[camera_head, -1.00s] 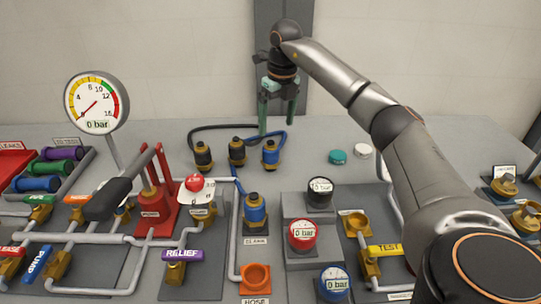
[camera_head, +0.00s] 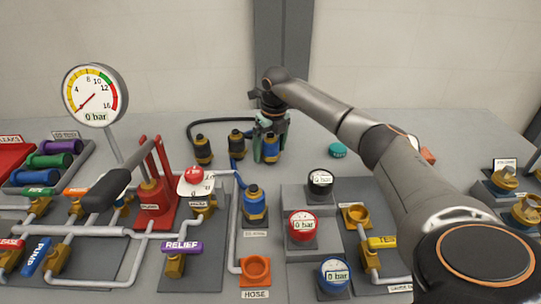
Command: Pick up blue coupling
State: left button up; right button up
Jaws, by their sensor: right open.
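A blue coupling (camera_head: 271,151) with a brass collar stands at the back of the skid, the rightmost of a row of three. My right gripper (camera_head: 265,155) is lowered over it, jaws open, with its fingers pointing down around or just in front of it; I cannot tell whether they touch it. The fingers hide part of the coupling. Another blue coupling (camera_head: 255,203) with a brass collar stands closer, left of the gauges. My left gripper is not in view.
Two dark-topped couplings (camera_head: 203,149) (camera_head: 236,143) stand left of the gripper, with hoses behind. A red pump (camera_head: 153,195), a large pressure gauge (camera_head: 95,96) and pipes fill the left. Small gauges (camera_head: 302,226) and an orange hose socket (camera_head: 255,269) lie in front.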

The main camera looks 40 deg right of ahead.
jog(key=shift+f, duration=0.1)
grip_shut()
dwell(0.8)
